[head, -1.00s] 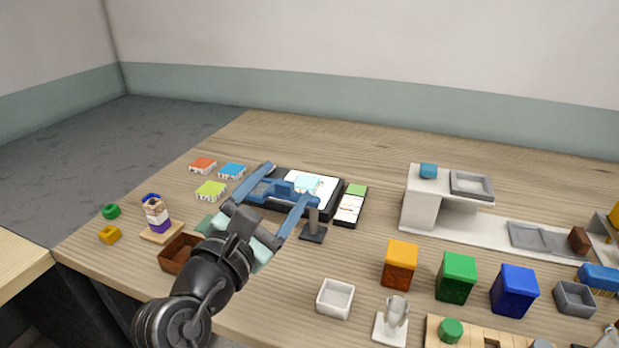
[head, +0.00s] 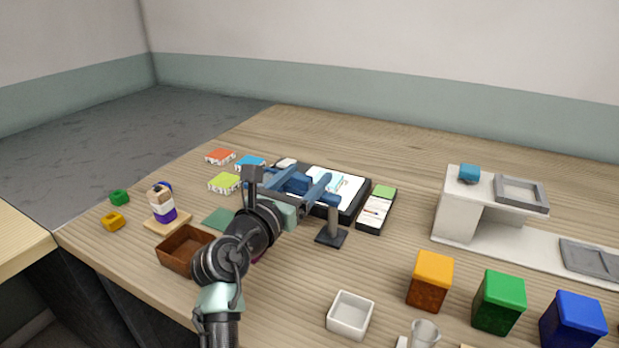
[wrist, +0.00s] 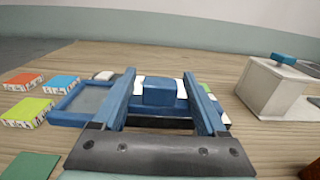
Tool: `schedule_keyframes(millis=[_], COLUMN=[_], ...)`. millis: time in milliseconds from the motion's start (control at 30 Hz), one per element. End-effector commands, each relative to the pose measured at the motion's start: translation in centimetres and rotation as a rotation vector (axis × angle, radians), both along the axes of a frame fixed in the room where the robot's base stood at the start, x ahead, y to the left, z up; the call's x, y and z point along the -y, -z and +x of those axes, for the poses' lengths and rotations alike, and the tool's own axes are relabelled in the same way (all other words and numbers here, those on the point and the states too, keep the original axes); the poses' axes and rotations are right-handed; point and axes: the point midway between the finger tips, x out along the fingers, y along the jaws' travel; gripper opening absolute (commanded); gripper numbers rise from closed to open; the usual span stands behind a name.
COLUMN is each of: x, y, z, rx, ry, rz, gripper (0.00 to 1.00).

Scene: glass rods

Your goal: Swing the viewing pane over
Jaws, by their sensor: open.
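The viewing pane is a blue frame with a grey pane (wrist: 90,101), lying low to the left in the wrist view. A blue block (wrist: 158,92) on the same assembly sits between my fingers in that view. In the head view the blue assembly (head: 290,184) is partly hidden by my gripper (head: 312,171). My gripper (wrist: 160,75) is open, with one long blue finger on either side of the block. Gaps show beside the block; I cannot tell whether either finger touches it.
A black tray with a white sheet (head: 345,190) lies behind the assembly. Coloured blocks (head: 225,182) lie left, a brown box (head: 183,250) at front left, and a white raised stand (head: 459,215) at right. Table behind is clear.

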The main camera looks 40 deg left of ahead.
Motion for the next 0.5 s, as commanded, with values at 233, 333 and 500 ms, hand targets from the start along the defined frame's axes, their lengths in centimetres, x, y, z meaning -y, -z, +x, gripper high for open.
schedule_keyframes(millis=[233,333,500], x=[-0.4,-0.5,-0.5], y=[0.0,0.0,0.0], z=[1.8,2.0,2.0], rx=[0.000,-0.001,-0.001], ry=[-0.001,-0.001,-0.001], rz=[0.001,0.001,0.001], gripper=[0.75,0.75,0.75])
